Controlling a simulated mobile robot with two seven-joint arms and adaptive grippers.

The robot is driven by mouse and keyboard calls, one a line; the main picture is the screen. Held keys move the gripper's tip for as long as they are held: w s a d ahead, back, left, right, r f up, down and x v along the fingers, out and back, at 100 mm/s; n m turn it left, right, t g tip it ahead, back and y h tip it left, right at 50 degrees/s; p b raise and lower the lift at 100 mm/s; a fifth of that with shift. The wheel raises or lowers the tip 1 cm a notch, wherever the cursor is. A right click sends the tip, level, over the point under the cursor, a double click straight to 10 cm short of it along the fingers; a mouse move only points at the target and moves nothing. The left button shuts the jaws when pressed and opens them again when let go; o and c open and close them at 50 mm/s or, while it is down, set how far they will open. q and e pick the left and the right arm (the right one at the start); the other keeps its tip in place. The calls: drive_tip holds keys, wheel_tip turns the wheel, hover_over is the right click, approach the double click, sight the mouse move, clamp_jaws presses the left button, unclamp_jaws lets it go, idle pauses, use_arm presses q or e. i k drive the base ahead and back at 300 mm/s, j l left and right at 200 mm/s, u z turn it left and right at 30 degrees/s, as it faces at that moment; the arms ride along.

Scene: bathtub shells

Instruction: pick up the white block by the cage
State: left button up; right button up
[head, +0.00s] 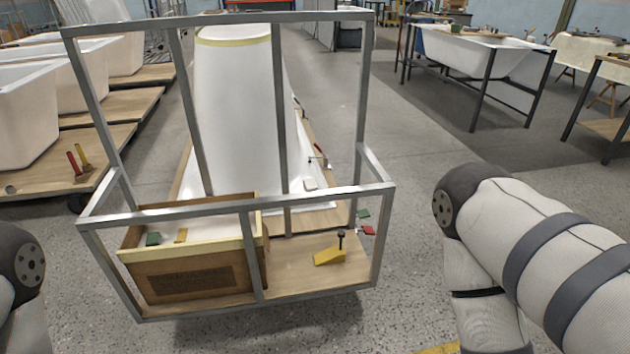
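The cage (240,203) is a grey metal frame on a wooden base in front of me. A small white block (310,184) lies behind the cage's front rail, on the board beside the upright white tub shell (238,110). It is small in the picture and close to the shell's white edge. Neither gripper shows. Only part of my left arm is at the lower left edge, and my bent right arm is at the right, both apart from the cage.
A wooden box (190,277) with green and yellow pieces stands inside the cage at left. A yellow wedge (329,257) lies on the base at right, with red and green pieces (366,230) by the post. Tubs on boards stand at left.

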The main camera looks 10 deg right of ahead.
sight(309, 184)
drive_tip(key=i+l, duration=0.8)
drive_tip(key=l, duration=0.15)
drive_tip(key=i+l+u, duration=0.1)
drive_tip(key=i+l, duration=0.25)
drive_tip(key=l, duration=0.15)
drive_tip(key=i+l, duration=0.75)
drive_tip(key=l, duration=0.3)
